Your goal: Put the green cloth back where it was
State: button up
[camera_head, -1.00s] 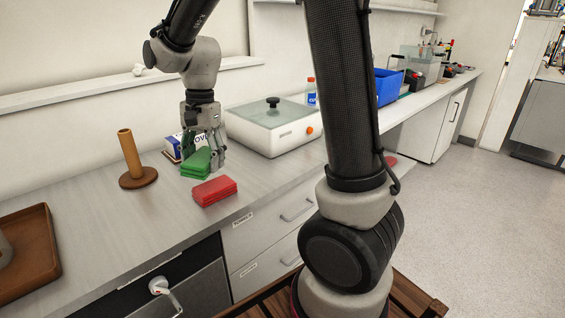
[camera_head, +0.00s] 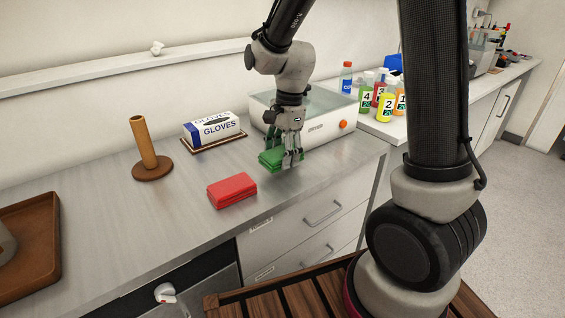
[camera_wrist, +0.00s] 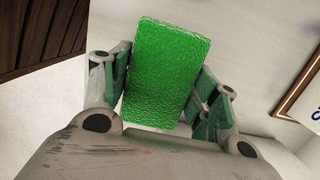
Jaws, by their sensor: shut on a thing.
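The green cloth (camera_head: 271,160) is a folded stack, held in my gripper (camera_head: 287,160) over the counter, in front of the white device. My gripper is shut on it; in the wrist view the cloth (camera_wrist: 166,72) sits between the two fingers. A red folded cloth (camera_head: 232,190) lies on the counter to the left and nearer the front edge, apart from my gripper. Whether the green cloth touches the counter is hard to tell.
A glove box (camera_head: 212,128) on a brown tray stands behind, next to a wooden post (camera_head: 144,142). The white device (camera_head: 330,125) is close behind my gripper. Numbered bottles (camera_head: 386,107) stand at the right. The counter (camera_head: 330,165) is bare right of my gripper.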

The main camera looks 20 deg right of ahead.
jog(key=shift+f, duration=1.55)
jog(key=o, duration=1.1)
jog(key=shift+f, duration=0.1)
jog(key=r, duration=0.3)
jog(key=d+r, duration=0.1)
jog(key=r, duration=0.7)
jog(key=shift+w+d+r, duration=0.1)
jog(key=shift+w+d, duration=0.15)
jog(key=shift+w, duration=0.05)
jog(key=shift+s+d+r, duration=0.1)
jog(key=shift+d+r, duration=0.05)
jog(key=shift+r, duration=0.45)
jog(key=shift+s+d+r+n+t+h, duration=0.3)
jog(key=shift+s+d+r+n+t, duration=0.7)
jog(key=shift+s+d+n, duration=1.8)
jog(key=shift+s+d+r+n+t+h, duration=0.3)
jog(key=shift+s+d+r+n+t, duration=0.35)
jog(key=shift+s+d+r+n, duration=2.05)
jog(key=shift+s+d+f+n+t+h, duration=0.3)
jog(key=shift+s+d+n+t, duration=1.05)
jog(key=shift+s, duration=2.85)
